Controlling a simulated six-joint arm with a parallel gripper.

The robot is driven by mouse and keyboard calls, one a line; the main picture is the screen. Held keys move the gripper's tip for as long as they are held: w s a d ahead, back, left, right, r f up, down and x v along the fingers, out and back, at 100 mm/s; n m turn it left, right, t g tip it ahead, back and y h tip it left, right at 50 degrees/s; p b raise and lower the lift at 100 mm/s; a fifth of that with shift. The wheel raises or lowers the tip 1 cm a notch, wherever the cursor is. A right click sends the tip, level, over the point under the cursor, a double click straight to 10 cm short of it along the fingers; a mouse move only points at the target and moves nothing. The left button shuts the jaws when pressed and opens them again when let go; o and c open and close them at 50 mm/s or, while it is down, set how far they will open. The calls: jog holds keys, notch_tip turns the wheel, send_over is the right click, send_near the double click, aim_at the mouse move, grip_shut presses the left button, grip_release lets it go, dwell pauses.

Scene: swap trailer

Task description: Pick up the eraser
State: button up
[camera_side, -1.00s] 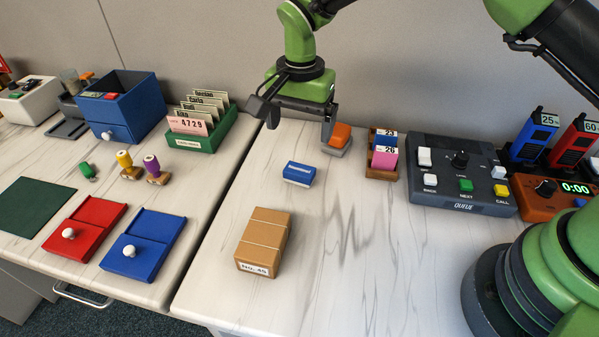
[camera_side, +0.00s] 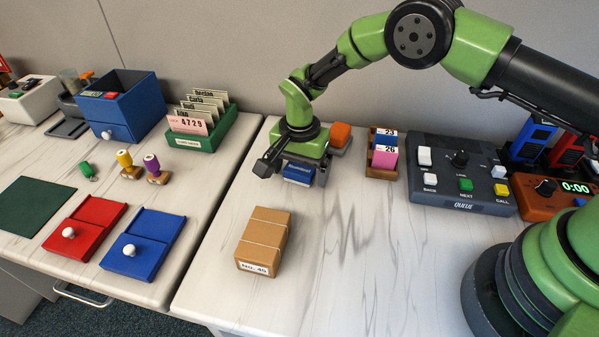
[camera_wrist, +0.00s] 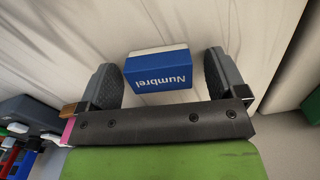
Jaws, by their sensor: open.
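The eraser (camera_side: 299,172) is a small blue and white block with the word "Numbrel" on its blue side. It lies on the pale marbled desk. My gripper (camera_side: 296,175) is low over it and open. In the wrist view the eraser (camera_wrist: 158,70) sits between the two dark fingers of my gripper (camera_wrist: 160,82). The left finger is very close to it, and a gap shows on the right. In the side view the gripper hides part of the eraser.
An orange and grey block (camera_side: 340,136) stands just behind my gripper. A card holder (camera_side: 382,160) and grey control panel (camera_side: 460,178) stand to the right. A brown box (camera_side: 262,241) lies in front. A green card file (camera_side: 207,130) is at left. Desk front right of the box is clear.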

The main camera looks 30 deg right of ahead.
jog(key=c, duration=1)
